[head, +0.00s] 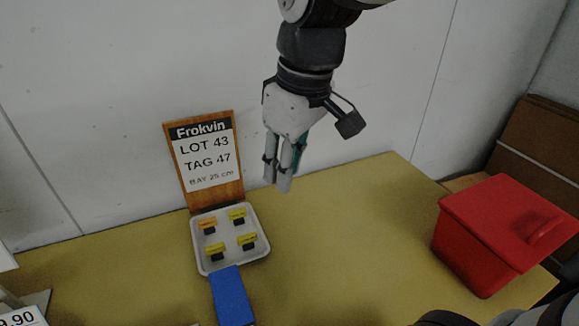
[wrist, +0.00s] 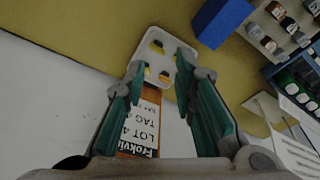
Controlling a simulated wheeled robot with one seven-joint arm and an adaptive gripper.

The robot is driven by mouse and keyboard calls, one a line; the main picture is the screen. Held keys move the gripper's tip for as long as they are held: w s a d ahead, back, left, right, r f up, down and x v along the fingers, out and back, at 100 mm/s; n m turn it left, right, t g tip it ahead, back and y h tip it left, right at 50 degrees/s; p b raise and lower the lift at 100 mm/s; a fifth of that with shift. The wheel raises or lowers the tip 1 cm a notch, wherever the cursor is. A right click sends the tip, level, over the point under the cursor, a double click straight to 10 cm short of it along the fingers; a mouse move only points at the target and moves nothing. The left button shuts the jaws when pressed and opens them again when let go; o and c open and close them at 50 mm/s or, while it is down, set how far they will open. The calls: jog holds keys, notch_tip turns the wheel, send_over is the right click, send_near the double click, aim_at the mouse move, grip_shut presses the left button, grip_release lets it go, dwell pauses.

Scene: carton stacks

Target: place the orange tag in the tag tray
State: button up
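The orange tag (head: 207,224) sits in a dark holder in the back left part of the white tag tray (head: 198,262). Three yellow tags (head: 237,215) stand in the same tray. The tray also shows in the wrist view (wrist: 143,48), beyond my fingertips, with the orange tag (wrist: 164,76) near the sign side. My gripper (head: 277,186) is in the air to the right of the sign and above the table, apart from the tray. In the wrist view its fingers (wrist: 157,78) are spread with nothing between them.
A wooden sign (head: 206,160) reading Frokvin, LOT 43, TAG 47 stands behind the tray. A blue block (head: 231,297) lies in front of the tray. A red lidded box (head: 490,240) is at the right. The yellow table (head: 345,240) is clear between tray and box.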

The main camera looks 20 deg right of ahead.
jog(key=s+d+f+m, duration=0.1)
jog(key=s+m, duration=0.2)
jog(key=s, duration=0.3)
jog(key=s+d+f+m+t, duration=0.1)
jog(key=s+d+m, duration=0.1)
jog(key=s, duration=0.4)
jog(key=shift+s+d+m+h, duration=0.25)
jog(key=shift+s+m+h, duration=0.15)
jog(key=shift+m, duration=0.2)
notch_tip(320, 180, up, 3)
jog(key=shift+r+t+p, duration=0.1)
jog(key=shift+t+p, duration=0.4)
jog(key=shift+p, duration=0.75)
jog(key=shift+d, duration=0.15)
